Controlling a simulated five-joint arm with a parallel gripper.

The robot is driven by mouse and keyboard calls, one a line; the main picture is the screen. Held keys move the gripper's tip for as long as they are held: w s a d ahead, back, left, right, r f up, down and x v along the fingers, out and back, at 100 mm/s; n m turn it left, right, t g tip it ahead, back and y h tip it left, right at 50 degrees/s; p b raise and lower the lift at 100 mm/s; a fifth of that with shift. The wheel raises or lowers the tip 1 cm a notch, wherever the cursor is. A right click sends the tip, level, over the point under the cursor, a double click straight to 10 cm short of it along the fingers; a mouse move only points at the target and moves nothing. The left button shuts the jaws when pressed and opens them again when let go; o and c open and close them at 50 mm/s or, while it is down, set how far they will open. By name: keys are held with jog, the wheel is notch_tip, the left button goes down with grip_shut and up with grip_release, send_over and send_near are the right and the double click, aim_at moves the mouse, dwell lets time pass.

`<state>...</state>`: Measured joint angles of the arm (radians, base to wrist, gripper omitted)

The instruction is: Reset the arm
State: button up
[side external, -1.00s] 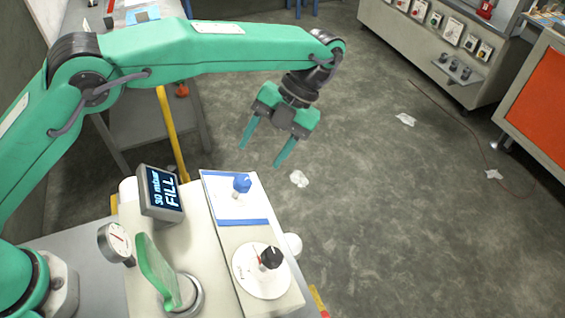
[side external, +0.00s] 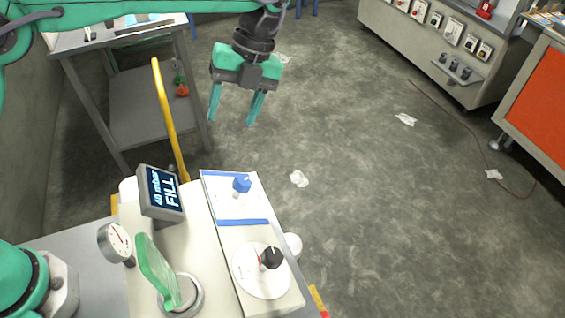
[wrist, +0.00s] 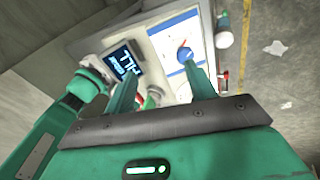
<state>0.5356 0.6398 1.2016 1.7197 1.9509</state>
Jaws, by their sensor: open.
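My green gripper (side external: 232,112) is open and empty, raised in the air above and behind the control box (side external: 208,238) in the side view. Its two fingers point down and are apart from everything. They also show in the wrist view (wrist: 160,85), with the box beyond them. The box carries a display (side external: 163,192) reading "40 mbar FILL", a blue knob (side external: 241,184) on a white and blue panel, and a black knob (side external: 270,258) on a round white dial. A green glove-like upright piece (side external: 158,270) stands on a metal ring at the front.
A round gauge (side external: 116,241) sits at the box's left side. A yellow rail (side external: 168,115) rises behind it, next to a grey side table (side external: 135,95). Cabinets (side external: 455,50) stand at the back right. The open floor holds scraps of white litter (side external: 299,178).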

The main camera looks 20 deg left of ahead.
jog(key=s+a+r+n+t+h, duration=0.1)
jog(key=s+a+r+n+t, duration=0.2)
jog(key=a+n, duration=0.4)
jog(key=s+a+r+n+t+h, duration=0.1)
jog(key=s+a+r+n, duration=0.2)
jog(key=a+r+n, duration=0.3)
jog(key=s+a+f+n+t, duration=0.4)
jog(key=s+a+n+t, duration=0.1)
jog(key=s+a+n, duration=0.6)
jog(key=s+n, duration=0.2)
jog(key=n, duration=0.2)
jog(key=shift+a+t, duration=0.25)
jog(key=shift+t, duration=0.15)
